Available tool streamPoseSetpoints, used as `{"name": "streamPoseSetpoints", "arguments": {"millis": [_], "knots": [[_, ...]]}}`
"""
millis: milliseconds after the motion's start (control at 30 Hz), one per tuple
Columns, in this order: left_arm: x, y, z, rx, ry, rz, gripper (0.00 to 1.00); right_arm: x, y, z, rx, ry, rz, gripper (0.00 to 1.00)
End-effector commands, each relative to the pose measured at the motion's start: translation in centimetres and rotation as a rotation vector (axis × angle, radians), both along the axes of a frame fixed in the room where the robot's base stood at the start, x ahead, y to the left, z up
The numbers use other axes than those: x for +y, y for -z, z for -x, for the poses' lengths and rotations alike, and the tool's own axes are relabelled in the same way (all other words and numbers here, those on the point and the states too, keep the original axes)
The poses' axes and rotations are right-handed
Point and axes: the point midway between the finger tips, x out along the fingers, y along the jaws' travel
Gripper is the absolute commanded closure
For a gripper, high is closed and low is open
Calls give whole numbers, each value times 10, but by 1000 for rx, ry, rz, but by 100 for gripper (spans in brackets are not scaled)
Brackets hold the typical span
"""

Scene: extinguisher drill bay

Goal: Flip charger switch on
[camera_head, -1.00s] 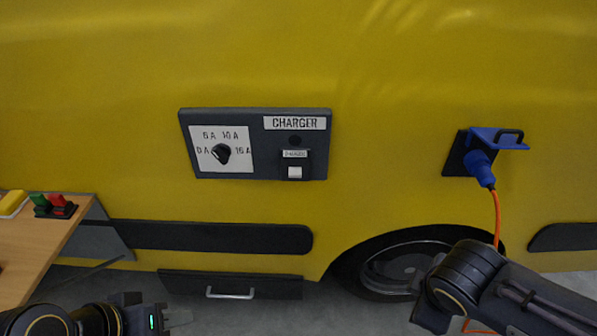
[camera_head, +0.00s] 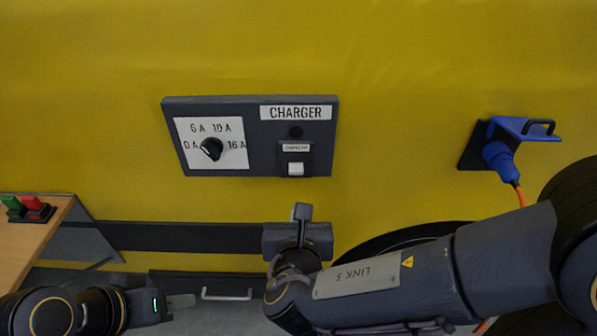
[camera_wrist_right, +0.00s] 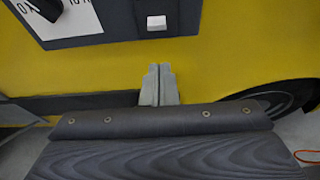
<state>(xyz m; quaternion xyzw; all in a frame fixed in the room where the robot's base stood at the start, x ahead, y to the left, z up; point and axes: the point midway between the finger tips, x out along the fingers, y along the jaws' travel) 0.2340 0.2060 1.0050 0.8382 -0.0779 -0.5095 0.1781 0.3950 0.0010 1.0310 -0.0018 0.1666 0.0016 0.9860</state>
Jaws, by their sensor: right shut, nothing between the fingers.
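The dark charger panel (camera_head: 262,165) is on the yellow vehicle side. Its white charger switch (camera_head: 295,169) sits low on the panel's right half, under a small label and a dark round lamp (camera_head: 295,132); the switch also shows at the top of the right wrist view (camera_wrist_right: 156,22). My right gripper (camera_head: 301,212) is below the switch and apart from it. Its fingers are shut together and empty, pointing up toward the switch in the right wrist view (camera_wrist_right: 158,72). My left gripper (camera_head: 181,302) is low at the left, far from the panel; its opening is unclear.
A black dial knob (camera_head: 212,149) sits on the panel's left half. A blue plug (camera_head: 500,158) with an orange cable is in a socket at the right. A wooden table (camera_head: 22,248) with red and green items stands at the left. A drawer handle (camera_head: 227,294) is below.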

Motion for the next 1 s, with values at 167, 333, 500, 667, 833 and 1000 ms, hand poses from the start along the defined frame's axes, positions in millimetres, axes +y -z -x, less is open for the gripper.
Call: {"name": "streamPoseSetpoints", "arguments": {"millis": [167, 333, 500, 667, 833, 1000], "knots": [[0, 0, 0, 0, 0, 0, 64, -1, 2, -5, 2, 3, -1, 100], [0, -1, 0, 0, 0, 0, 64, -2, 10, -27, 4, 7, 0, 100], [0, -4, 0, 0, 0, 0, 64, -2, 22, -62, 4, 8, -1, 100], [0, -8, 0, 0, 0, 0, 64, -2, 33, -93, 5, 8, -1, 100], [0, -20, 0, 0, 0, 0, 64, -2, 20, -117, 1, 5, -3, 100], [0, -24, 0, 0, 0, 0, 64, -1, 16, -129, 1, 4, -3, 100]]}}
